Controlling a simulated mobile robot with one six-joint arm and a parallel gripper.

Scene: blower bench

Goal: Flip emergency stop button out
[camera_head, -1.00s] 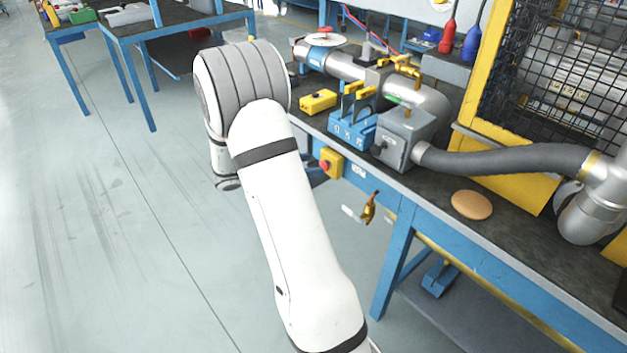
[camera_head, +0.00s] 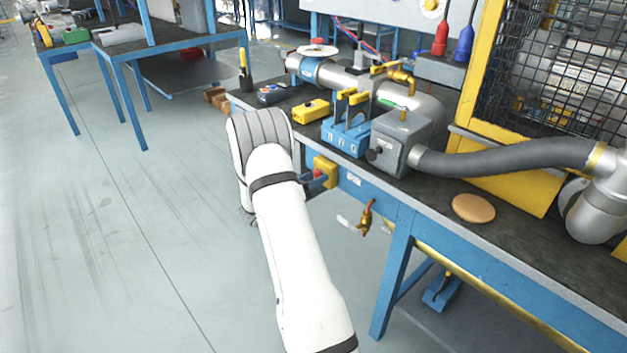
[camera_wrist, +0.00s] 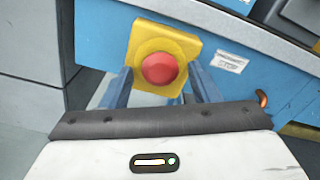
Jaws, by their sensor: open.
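The emergency stop is a round red button (camera_wrist: 160,68) on a yellow box (camera_wrist: 180,38), fixed to the blue front of the workbench. In the head view the yellow box (camera_head: 328,170) shows at the bench edge, with the red button (camera_head: 318,174) partly hidden by my arm. My gripper (camera_wrist: 162,90) is open in front of the button. Its two blue-grey fingers show low to the left and right of the button, and nothing is held between them. I cannot tell whether the fingers touch the box.
A white label (camera_wrist: 231,62) is right of the box. A brass valve (camera_head: 366,217) sticks out from the bench front. On the bench top stand a blue switch block (camera_head: 345,138), a grey box (camera_head: 402,143) with a hose, and a yellow box (camera_head: 311,111). Open floor lies left.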

